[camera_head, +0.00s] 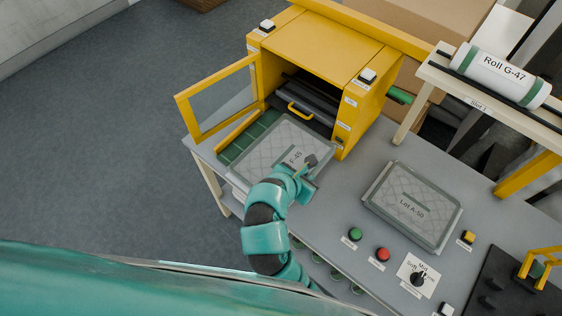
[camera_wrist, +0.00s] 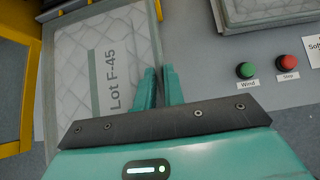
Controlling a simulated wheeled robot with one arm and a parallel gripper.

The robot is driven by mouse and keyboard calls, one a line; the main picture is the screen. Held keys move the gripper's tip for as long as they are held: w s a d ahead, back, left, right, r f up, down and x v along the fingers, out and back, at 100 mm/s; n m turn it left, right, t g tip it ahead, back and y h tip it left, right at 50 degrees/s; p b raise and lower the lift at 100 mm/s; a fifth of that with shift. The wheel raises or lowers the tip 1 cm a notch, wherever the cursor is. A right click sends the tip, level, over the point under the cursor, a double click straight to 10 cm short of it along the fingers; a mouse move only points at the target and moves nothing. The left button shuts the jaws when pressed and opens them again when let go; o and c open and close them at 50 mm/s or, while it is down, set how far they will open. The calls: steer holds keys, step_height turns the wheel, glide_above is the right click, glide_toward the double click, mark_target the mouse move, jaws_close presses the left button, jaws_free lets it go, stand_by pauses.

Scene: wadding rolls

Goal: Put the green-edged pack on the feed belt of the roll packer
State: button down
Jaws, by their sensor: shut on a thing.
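A flat clear-covered quilted pack marked F-45 (camera_head: 272,147) lies at the mouth of the yellow roll packer (camera_head: 318,45). In the wrist view the same pack (camera_wrist: 75,85) shows a grey-green stripe by its lettering, "Lot F-45". My gripper (camera_head: 309,168) is shut on its right-hand edge; its teal fingers (camera_wrist: 160,72) show there in the wrist view. The green feed belt (camera_head: 236,145) shows beside and partly under the pack. I cannot tell whether the pack rests on the belt or hangs just above. The packer's glass door (camera_head: 222,98) stands open.
A second pack, Lot A-50 (camera_head: 412,207), lies on the grey table (camera_head: 345,190) to the right. Green (camera_head: 355,234) and red (camera_head: 383,254) buttons and a dial (camera_head: 417,277) stand in front of it. Roll G-47 (camera_head: 500,75) lies on a shelf.

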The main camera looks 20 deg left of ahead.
mark_target(294, 165)
steer(key=w+a+f, duration=0.1)
steer(key=w+a+f+b, duration=0.1)
steer(key=a, duration=0.1)
steer(key=w+a, duration=0.1)
steer(key=w, duration=0.1)
steer(key=shift+a+f, duration=0.25)
steer(key=shift+f, duration=0.15)
steer(key=a+f, duration=0.1)
steer(key=w+a+f+p, duration=0.1)
steer(key=w+a+f, duration=0.1)
steer(key=f, duration=0.1)
steer(key=shift+w+f+p, duration=0.1)
steer(key=shift+w+p, duration=0.1)
steer(key=shift+p, duration=0.2)
steer(key=shift+w+a+f, duration=0.2)
steer(key=shift+f, duration=0.15)
steer(key=shift+w+a+f, duration=0.15)
steer(key=shift+f, duration=0.2)
steer(key=shift+a+f+p, duration=0.1)
steer(key=shift+f+p, duration=1.05)
steer(key=shift+f, duration=0.55)
steer(key=shift+f, duration=0.1)
steer(key=c, duration=1.5)
jaws_free()
